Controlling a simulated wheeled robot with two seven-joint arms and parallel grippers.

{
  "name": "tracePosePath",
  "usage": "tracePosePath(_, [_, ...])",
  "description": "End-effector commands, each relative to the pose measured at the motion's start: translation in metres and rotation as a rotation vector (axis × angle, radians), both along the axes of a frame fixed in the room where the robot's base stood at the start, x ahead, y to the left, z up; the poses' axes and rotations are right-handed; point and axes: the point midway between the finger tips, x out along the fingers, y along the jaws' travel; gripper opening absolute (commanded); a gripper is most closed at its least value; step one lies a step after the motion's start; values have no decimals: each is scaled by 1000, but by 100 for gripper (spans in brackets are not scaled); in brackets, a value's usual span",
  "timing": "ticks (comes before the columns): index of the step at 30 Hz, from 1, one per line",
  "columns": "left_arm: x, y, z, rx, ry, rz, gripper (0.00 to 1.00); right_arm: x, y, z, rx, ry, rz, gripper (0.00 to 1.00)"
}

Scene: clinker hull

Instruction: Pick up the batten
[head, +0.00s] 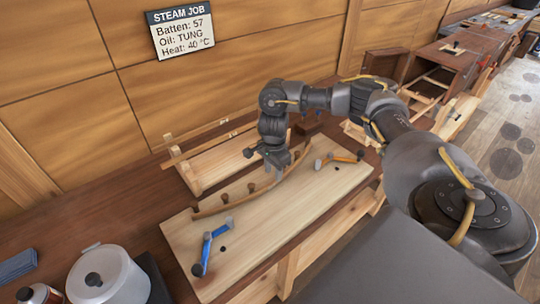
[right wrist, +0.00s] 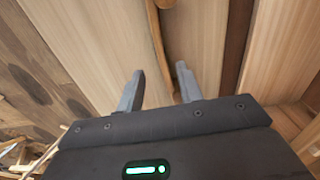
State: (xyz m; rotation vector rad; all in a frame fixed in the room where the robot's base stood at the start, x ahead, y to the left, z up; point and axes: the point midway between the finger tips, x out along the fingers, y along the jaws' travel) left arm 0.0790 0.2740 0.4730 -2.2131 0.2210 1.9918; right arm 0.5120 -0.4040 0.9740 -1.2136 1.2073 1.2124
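The batten (head: 240,199) is a thin, curved brown wooden strip lying along dark pegs on a pale wooden board (head: 265,235). My right gripper (head: 278,173) points down over the right half of the batten and hides part of it. In the right wrist view, my right gripper (right wrist: 160,82) has its two grey fingers apart. A curved brown strip, seemingly the batten (right wrist: 157,35), runs into the gap between them. I cannot tell whether either finger touches it. My left gripper is not in view.
A blue-handled tool (head: 208,248) lies at the board's lower left and an orange-handled one (head: 340,158) at its right. A wooden frame (head: 215,165) stands behind the board. A white lidded pot (head: 108,278) stands at the lower left. The sign (head: 181,30) reads "Batten: 57".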

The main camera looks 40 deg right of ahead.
Motion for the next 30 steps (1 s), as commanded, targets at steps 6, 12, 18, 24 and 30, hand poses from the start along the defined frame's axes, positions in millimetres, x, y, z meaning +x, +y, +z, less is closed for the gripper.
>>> tracePosePath(6, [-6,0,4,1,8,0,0,1,0,-22,2,5,-2,36])
tracePosePath(12, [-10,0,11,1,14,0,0,3,0,-44,0,4,-1,36])
tracePosePath(18, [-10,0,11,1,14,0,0,4,0,-51,0,1,1,36])
tracePosePath(24, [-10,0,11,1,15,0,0,4,0,-51,0,1,1,26])
tracePosePath(30, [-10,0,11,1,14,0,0,4,0,-51,0,1,1,0])
